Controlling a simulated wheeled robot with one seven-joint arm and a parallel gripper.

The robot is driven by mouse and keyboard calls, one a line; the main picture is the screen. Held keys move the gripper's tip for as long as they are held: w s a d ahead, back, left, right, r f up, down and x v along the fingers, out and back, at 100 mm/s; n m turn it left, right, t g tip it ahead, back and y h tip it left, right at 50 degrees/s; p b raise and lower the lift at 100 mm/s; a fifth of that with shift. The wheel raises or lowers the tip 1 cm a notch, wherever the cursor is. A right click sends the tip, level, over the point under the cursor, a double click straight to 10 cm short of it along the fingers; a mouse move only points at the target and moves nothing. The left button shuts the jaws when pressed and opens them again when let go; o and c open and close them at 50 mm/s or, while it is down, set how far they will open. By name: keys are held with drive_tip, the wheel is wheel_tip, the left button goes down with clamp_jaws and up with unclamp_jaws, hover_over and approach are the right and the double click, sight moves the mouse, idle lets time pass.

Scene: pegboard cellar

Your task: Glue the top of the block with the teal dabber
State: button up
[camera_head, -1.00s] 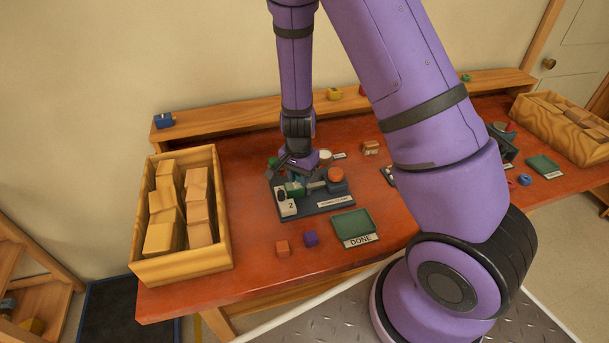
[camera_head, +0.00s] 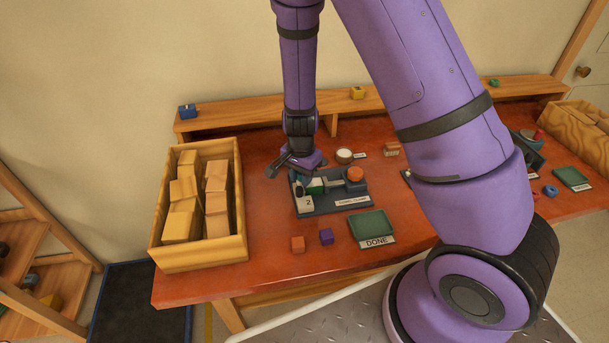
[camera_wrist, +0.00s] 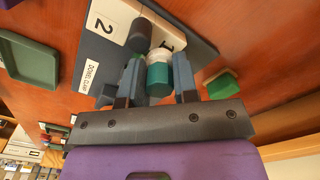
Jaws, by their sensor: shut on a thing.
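My gripper (camera_wrist: 156,84) is shut on the teal dabber (camera_wrist: 158,76), which has a teal end and a white band. In the head view my gripper (camera_head: 294,168) is above the back left corner of the dowel clamp fixture (camera_head: 345,207). The wrist view shows the fixture (camera_wrist: 88,58) with pale pieces marked 2 (camera_wrist: 112,14) and 1 (camera_wrist: 172,38). A dark cylinder (camera_wrist: 139,36) is between them, close to the dabber. In the head view a green part (camera_head: 316,186) sits in the fixture. I cannot tell clearly which part is the block, or whether the dabber touches anything.
A box of wooden blocks (camera_head: 243,225) stands at left. A round white-topped pot (camera_head: 344,156) is behind. A green block (camera_wrist: 222,84) lies beside the fixture.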

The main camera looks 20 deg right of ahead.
drive_tip(key=shift+r, duration=0.15)
drive_tip(key=shift+r, duration=2.85)
drive_tip(key=shift+r, duration=0.15)
drive_tip(key=shift+r, duration=1.4)
drive_tip(key=shift+f, duration=0.1)
drive_tip(key=shift+f, duration=3.6)
drive_tip(key=shift+f, duration=0.95)
